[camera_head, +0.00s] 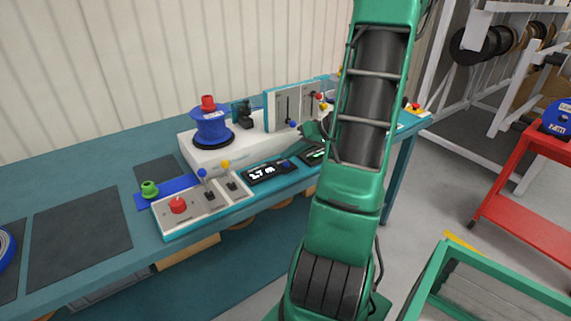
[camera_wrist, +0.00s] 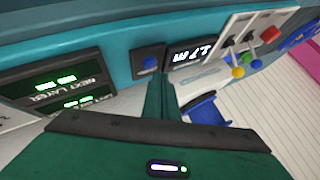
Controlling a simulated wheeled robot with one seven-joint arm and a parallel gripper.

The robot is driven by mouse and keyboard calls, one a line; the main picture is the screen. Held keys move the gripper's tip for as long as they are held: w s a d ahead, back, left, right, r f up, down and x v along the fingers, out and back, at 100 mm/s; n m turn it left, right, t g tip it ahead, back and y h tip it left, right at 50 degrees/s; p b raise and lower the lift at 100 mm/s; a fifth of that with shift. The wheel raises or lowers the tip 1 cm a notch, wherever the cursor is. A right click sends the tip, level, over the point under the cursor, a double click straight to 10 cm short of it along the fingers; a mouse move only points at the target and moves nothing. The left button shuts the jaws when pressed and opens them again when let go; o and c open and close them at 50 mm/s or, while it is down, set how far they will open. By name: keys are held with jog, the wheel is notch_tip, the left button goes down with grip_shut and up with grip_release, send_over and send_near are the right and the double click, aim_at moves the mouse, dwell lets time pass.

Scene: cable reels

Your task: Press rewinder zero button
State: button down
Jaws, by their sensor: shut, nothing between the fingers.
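The rewinder's display reads 1.7 m (camera_head: 262,173) on the bench console, and it shows upside down in the wrist view (camera_wrist: 195,50). A small blue button (camera_wrist: 149,63) sits beside it on a dark panel; it also shows in the head view (camera_head: 285,163). My gripper (camera_wrist: 158,78) is shut and empty, with its green fingers pointing at the panel just by the blue button. I cannot tell whether the tips touch it. In the head view my gripper (camera_head: 312,130) is mostly hidden by my arm.
A second display (camera_wrist: 68,90) with green text lies beside the button panel. A control box with a red button (camera_head: 177,205) and levers stands at the front. A blue reel (camera_head: 211,127) sits on the white machine (camera_head: 205,155). A red cart (camera_head: 520,225) stands at right.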

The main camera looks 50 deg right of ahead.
jog(key=shift+f, duration=0.1)
jog(key=shift+f, duration=0.3)
jog(key=shift+f, duration=0.45)
dwell(0.9)
jog(key=shift+r, duration=0.9)
notch_tip(320, 180, up, 5)
dwell(0.5)
dwell(0.7)
